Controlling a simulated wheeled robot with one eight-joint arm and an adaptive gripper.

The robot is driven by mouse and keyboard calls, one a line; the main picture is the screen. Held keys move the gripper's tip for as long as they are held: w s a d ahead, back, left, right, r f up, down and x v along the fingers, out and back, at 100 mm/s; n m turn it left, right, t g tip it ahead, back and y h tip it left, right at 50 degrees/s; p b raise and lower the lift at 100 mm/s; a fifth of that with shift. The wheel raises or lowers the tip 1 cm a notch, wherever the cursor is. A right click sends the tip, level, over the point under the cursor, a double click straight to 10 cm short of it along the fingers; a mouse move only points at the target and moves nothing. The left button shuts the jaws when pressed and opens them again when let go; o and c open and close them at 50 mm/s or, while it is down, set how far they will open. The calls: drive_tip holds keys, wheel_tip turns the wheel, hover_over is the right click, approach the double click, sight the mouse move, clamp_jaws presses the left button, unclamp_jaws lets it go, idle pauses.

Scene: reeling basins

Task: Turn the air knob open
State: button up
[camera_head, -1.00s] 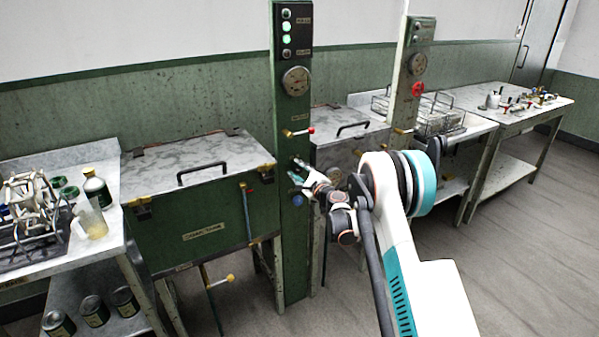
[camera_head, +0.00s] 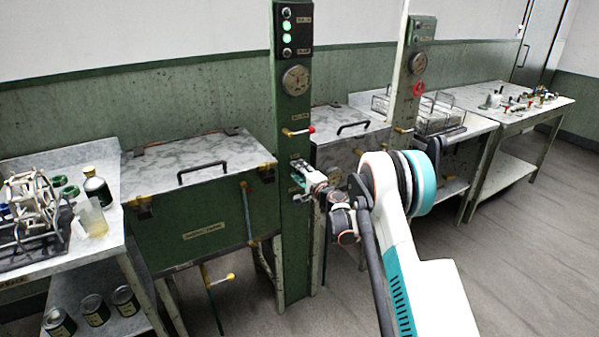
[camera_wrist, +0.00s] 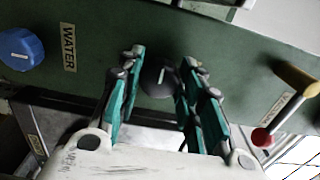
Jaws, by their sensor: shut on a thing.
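The dark round knob (camera_wrist: 155,84) sits on the green control post (camera_head: 292,245), between my fingers in the wrist view. It has a white pointer line, and I see no label on it. My gripper (camera_wrist: 160,92) is shut on this knob, with its teal fingers on either side of it. In the head view my gripper (camera_head: 298,176) is at the post's front face, below the red-tipped lever, and hides the knob. A blue knob (camera_wrist: 21,50) beside a "WATER" label (camera_wrist: 68,47) is left of my gripper in the wrist view.
The red-ball lever (camera_wrist: 284,118) is right of my fingers in the wrist view. A gauge (camera_head: 296,80) and lit green buttons are higher on the post. A lidded green tank (camera_head: 205,215) stands left. A second post (camera_head: 405,100) stands behind right.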

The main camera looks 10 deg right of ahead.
idle(0.4)
drive_tip(key=o, duration=1.1)
drive_tip(key=shift+c, duration=0.2)
drive_tip(key=shift+s, duration=0.1)
drive_tip(key=v, duration=1.2)
